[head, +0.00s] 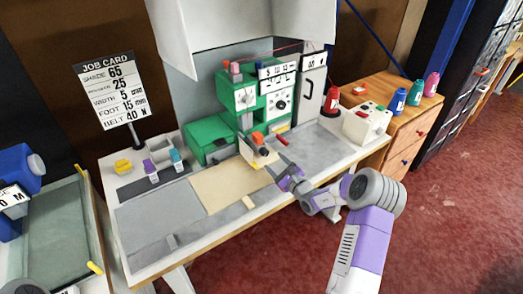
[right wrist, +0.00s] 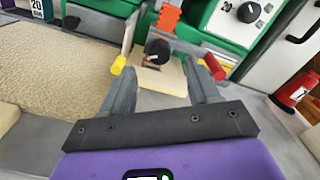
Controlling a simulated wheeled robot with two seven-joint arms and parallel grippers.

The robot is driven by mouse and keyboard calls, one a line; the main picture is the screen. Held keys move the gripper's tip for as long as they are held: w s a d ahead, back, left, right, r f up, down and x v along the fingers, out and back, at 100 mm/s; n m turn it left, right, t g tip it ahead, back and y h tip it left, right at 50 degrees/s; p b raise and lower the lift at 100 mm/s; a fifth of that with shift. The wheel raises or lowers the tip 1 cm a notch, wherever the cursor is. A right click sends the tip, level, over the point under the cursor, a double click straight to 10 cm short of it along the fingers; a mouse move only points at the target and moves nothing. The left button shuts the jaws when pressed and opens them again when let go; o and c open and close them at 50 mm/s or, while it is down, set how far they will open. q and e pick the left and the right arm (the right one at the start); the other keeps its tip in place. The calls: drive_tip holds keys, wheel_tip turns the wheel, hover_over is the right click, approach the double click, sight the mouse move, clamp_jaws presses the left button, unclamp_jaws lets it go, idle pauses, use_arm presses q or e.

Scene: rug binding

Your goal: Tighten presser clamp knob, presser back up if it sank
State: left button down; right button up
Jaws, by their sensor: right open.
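The green binding machine (head: 226,88) stands at the back of the workbench. In the right wrist view a black knob (right wrist: 157,50) sits low on its front, below an orange part (right wrist: 168,18); the orange part also shows in the head view (head: 258,138). My right gripper (right wrist: 162,72) is open and empty. Its fingers point at the knob, one to each side in the picture, and I see no contact. In the head view the right gripper (head: 273,163) is in front of the machine, partly covering this area. I cannot tell the presser's height. My left gripper is not in view.
A yellow-ended lever (right wrist: 118,66) and a red-ended lever (right wrist: 220,58) flank the knob. A beige rug piece (head: 228,187) lies on the bench. A red bottle (head: 332,99) and white box (head: 366,124) stand right; a job card (head: 112,90) stands left.

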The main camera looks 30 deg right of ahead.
sight(266, 154)
drive_tip(key=shift+w+a+b, duration=0.15)
drive_tip(key=shift+w+b, duration=0.2)
drive_tip(key=shift+w, duration=1.2)
drive_tip(key=shift+w+a+b, duration=0.15)
drive_tip(key=shift+w+b, duration=0.2)
drive_tip(key=shift+w, duration=1.15)
drive_tip(key=c, duration=1)
